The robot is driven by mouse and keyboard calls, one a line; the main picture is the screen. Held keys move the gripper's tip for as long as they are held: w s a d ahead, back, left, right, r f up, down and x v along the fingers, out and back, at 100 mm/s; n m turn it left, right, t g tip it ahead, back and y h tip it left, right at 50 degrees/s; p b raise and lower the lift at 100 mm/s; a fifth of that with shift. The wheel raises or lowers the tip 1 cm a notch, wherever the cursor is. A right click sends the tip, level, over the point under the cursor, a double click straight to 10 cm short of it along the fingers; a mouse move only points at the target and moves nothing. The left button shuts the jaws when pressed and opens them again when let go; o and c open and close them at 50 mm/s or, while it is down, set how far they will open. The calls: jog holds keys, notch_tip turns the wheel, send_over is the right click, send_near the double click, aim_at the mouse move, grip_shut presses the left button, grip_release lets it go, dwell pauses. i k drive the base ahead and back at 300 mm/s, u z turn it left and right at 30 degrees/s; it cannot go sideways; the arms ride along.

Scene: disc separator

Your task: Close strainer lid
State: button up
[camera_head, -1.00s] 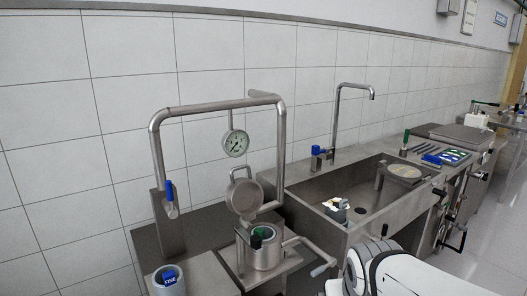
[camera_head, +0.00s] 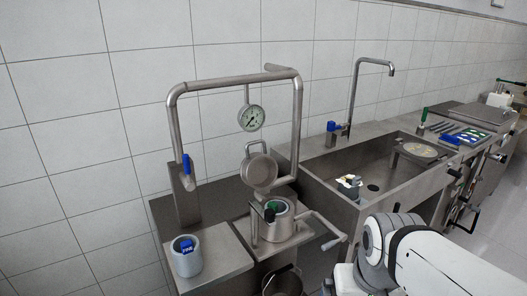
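The strainer lid (camera_head: 260,172) is a round steel lid with a loop handle on top. It stands raised, close to upright, behind and above the strainer pot (camera_head: 281,229). The pot is a steel cylinder with its top open. A green and dark item (camera_head: 272,207) shows at its mouth, and a crank handle sticks out to its right. My gripper is not in view. White and grey links of my arm show at the lower right, right of the crank and apart from the lid.
A pipe frame (camera_head: 176,125) with a pressure gauge (camera_head: 250,118) stands around the lid. A steel cup (camera_head: 186,257) with a blue "FINE" block stands at left. A bucket (camera_head: 283,283) is below. The sink (camera_head: 392,190) lies to the right, with a tall tap (camera_head: 355,85).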

aim_at(259, 170)
jog(key=u, duration=0.05)
jog(key=k, duration=0.6)
jog(key=z, duration=0.6)
jog(key=i, duration=1.7)
jog(key=u, duration=0.65)
